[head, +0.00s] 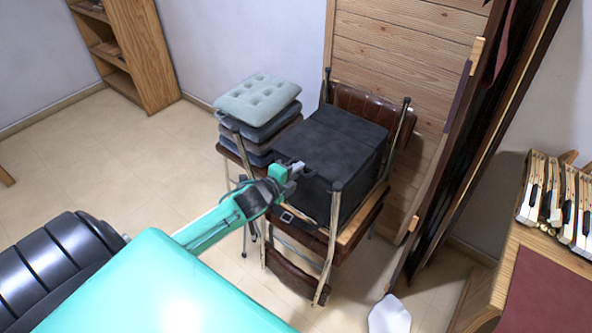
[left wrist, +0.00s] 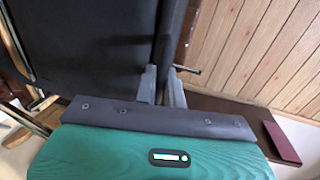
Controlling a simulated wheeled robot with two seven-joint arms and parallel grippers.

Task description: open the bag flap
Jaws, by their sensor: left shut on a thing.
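A black box-shaped bag (head: 335,140) sits on a brown chair. A small buckle (head: 287,217) shows low at its front left. My left gripper (head: 297,170) is at the bag's near left top edge. In the left wrist view the two grey fingers (left wrist: 162,84) are shut on a thin dark edge that runs up from between them; it looks like the bag flap (left wrist: 167,45). Broad dark bag cloth (left wrist: 85,45) fills the upper left of that view. I cannot tell how far the flap is raised. My right gripper is in neither view.
Stacked grey cushions (head: 257,95) sit on a chair left of the bag. Metal chair posts (head: 333,235) stand close to the bag. A wooden panel (head: 400,60) is behind it. Piano keys (head: 560,205) lie on a table at right. The floor (head: 140,160) at left is clear.

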